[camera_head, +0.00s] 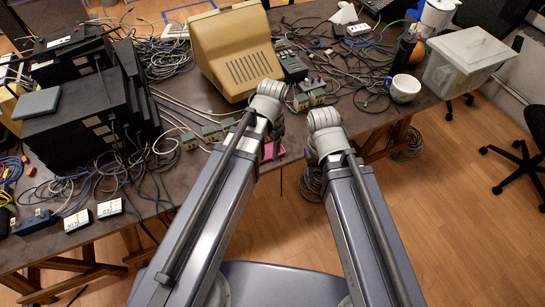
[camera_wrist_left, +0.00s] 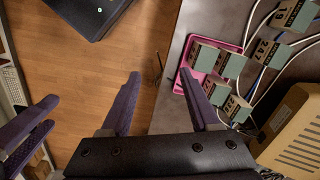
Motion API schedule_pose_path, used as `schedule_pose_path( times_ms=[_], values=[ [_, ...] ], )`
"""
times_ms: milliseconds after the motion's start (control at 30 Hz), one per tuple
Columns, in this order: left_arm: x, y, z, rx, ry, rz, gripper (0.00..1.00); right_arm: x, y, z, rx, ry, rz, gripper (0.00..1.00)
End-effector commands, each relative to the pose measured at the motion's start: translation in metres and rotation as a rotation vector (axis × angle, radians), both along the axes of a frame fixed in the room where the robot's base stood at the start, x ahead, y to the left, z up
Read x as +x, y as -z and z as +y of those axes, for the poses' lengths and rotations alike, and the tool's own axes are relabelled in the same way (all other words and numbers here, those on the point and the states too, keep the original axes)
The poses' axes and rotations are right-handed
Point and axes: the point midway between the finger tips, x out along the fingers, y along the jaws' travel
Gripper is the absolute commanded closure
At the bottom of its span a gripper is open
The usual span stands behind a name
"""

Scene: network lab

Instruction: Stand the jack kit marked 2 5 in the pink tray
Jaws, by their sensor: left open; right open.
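The pink tray (camera_wrist_left: 176,86) lies near the table edge in the left wrist view; in the head view only a sliver of the tray (camera_head: 268,152) shows beside my left arm. Several grey-green jack kits (camera_wrist_left: 203,57) with cables crowd in or over it; I cannot tell which rest inside. Other kits, one reading 19 (camera_wrist_left: 288,14) and one seemingly 247 (camera_wrist_left: 268,50), are farther right. I cannot read 2 5 on any kit. My left gripper (camera_wrist_left: 159,75) is open and empty at the tray's left side. My right gripper (camera_wrist_left: 52,112) is open, left of it, over the floor.
A beige monitor (camera_head: 238,55) stands behind my left gripper. More jack kits (camera_head: 190,141) stand left of my left arm among loose cables. Black network boxes (camera_head: 80,120) fill the table's left. A white mug (camera_head: 404,88) and a clear bin (camera_head: 466,62) stand at right.

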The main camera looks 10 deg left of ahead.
Motion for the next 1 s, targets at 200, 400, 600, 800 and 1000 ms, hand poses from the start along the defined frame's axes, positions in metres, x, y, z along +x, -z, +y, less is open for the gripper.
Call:
schedule_pose_path(
  times_ms=[200, 400, 600, 800, 1000],
  values=[
    [-0.062, -0.001, -0.034, 0.050, -0.242, -0.015, 0.38, 0.000, 0.000, 0.000, 0.000, 0.000, 0.000, 0.50],
    [-0.075, -0.001, -0.041, 0.065, -0.326, -0.023, 0.38, 0.000, 0.000, 0.000, 0.000, 0.000, 0.000, 0.50],
    [-0.074, -0.001, -0.041, 0.065, -0.328, -0.023, 0.38, 0.000, 0.000, 0.000, 0.000, 0.000, 0.000, 0.50],
    [-0.073, -0.001, -0.041, 0.065, -0.327, -0.023, 0.38, 0.000, 0.000, 0.000, 0.000, 0.000, 0.000, 0.50],
    [-0.073, -0.001, -0.041, 0.065, -0.327, -0.023, 0.38, 0.000, 0.000, 0.000, 0.000, 0.000, 0.000, 0.50]
  ],
)
